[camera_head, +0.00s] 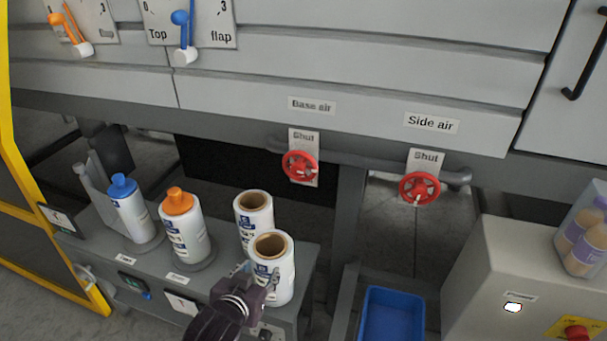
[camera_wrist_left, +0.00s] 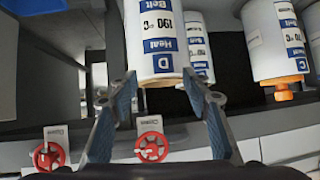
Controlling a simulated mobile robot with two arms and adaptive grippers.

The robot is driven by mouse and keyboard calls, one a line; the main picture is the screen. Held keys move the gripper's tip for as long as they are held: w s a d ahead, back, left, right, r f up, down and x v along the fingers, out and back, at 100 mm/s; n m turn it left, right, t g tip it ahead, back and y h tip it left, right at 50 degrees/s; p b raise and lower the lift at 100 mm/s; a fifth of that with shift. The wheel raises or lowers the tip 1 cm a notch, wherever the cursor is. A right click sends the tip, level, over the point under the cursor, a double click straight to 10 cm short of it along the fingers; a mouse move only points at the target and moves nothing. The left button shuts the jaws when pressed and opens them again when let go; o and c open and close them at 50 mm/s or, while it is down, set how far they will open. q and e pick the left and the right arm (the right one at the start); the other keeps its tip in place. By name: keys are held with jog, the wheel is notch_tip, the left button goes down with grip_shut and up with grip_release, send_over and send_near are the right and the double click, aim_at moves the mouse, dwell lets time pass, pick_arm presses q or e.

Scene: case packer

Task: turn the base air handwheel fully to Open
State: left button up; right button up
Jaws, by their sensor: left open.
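The base air handwheel (camera_head: 300,166) is a red wheel on a pipe below the "Base air" label. A plate behind it reads "Shut" at its top. It also shows in the upside-down left wrist view (camera_wrist_left: 150,148), beyond my fingers. My left gripper (camera_head: 256,277) is low in the head view, in front of the nearer white roll (camera_head: 285,284), below and left of the handwheel. In the left wrist view, my left gripper (camera_wrist_left: 158,82) has its fingers spread, with nothing gripped. The white roll appears between the fingertips; whether they touch it I cannot tell. My right gripper is not in view.
A similar red side air handwheel (camera_head: 419,188) is to the right. A blue bin (camera_head: 391,316) is below the wheels.

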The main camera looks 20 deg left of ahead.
pick_arm(q)
jog(key=w+r+t, duration=0.4)
jog(key=w+r, duration=0.3)
jog(key=w, duration=0.1)
jog(key=t+h, duration=0.2)
jog(key=t, duration=0.1)
send_near(297, 171)
jog(key=w, duration=0.1)
jog(key=shift+m, duration=0.3)
jog(key=w, duration=0.3)
jog(key=w+p, duration=0.1)
jog(key=w, duration=0.3)
jog(key=shift+w+d+r, duration=0.1)
jog(key=shift+w+d, duration=0.1)
jog(key=c, duration=1.2)
